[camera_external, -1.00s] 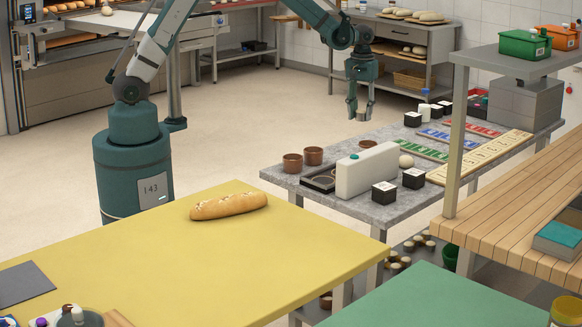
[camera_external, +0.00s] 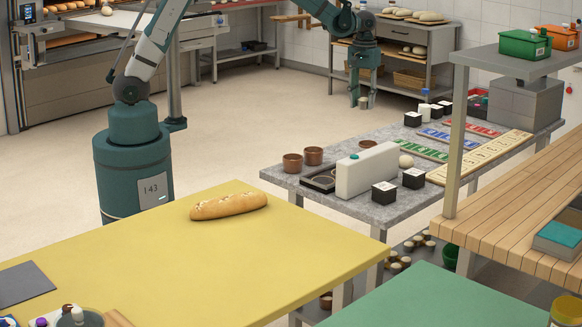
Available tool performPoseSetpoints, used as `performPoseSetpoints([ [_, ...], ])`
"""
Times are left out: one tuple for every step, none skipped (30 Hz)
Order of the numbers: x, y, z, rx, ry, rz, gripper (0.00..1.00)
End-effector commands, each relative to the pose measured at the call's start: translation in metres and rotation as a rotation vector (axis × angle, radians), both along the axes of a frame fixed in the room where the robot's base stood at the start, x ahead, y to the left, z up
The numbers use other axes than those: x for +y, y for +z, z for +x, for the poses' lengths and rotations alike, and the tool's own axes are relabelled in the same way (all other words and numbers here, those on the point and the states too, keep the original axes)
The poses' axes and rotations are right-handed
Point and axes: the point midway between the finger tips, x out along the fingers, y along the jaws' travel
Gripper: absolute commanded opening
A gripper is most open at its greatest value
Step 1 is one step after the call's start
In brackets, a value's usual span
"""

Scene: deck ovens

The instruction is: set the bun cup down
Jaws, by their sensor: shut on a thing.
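My gripper (camera_external: 363,100) hangs downward, above and beyond the far left edge of the grey table (camera_external: 265,172). It is shut on a small greyish cup (camera_external: 364,104), which shows low between the fingers. The held cup is small and partly hidden, so I cannot tell what is inside it. Brown cups (camera_external: 292,163) (camera_external: 313,156) stand at the left end of the grey table, and a brown round item (camera_external: 368,145) sits behind the white box.
A white upright box (camera_external: 368,172) with a green cap stands beside a dark tray (camera_external: 319,180). Black cubes (camera_external: 384,193) (camera_external: 413,178), a pale bun (camera_external: 406,161) and coloured strips (camera_external: 446,138) occupy the table. A shelf rack (camera_external: 405,50) stands behind. Floor to the left is clear.

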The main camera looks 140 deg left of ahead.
Motion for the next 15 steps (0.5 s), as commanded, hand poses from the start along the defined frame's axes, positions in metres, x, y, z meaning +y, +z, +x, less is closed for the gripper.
performPoseSetpoints([
  [-0.008, 0.0, 0.01, 0.0, -0.014, 0.0, 0.19],
  [-0.012, 0.0, 0.015, 0.0, -0.022, 0.0, 0.19],
  [-0.017, 0.0, 0.022, 0.0, -0.032, 0.0, 0.19],
  [-0.022, 0.0, 0.028, 0.0, -0.041, 0.0, 0.19],
  [-0.027, 0.0, 0.034, 0.0, -0.05, 0.0, 0.19],
  [-0.034, 0.0, 0.042, 0.0, -0.063, 0.0, 0.19],
  [-0.04, 0.0, 0.049, 0.0, -0.073, 0.0, 0.19],
  [-0.046, 0.0, 0.055, 0.0, -0.083, 0.0, 0.19],
  [-0.054, 0.0, 0.064, 0.0, -0.096, 0.0, 0.19],
  [-0.06, 0.0, 0.07, 0.0, -0.107, 0.0, 0.19],
  [-0.066, 0.0, 0.076, 0.0, -0.117, 0.0, 0.19],
  [-0.074, 0.0, 0.085, 0.0, -0.131, 0.0, 0.19],
  [-0.081, 0.0, 0.091, 0.0, -0.141, 0.0, 0.19],
  [-0.087, 0.0, 0.097, 0.0, -0.151, 0.0, 0.19],
  [-0.096, 0.0, 0.105, 0.0, -0.165, 0.0, 0.19],
])
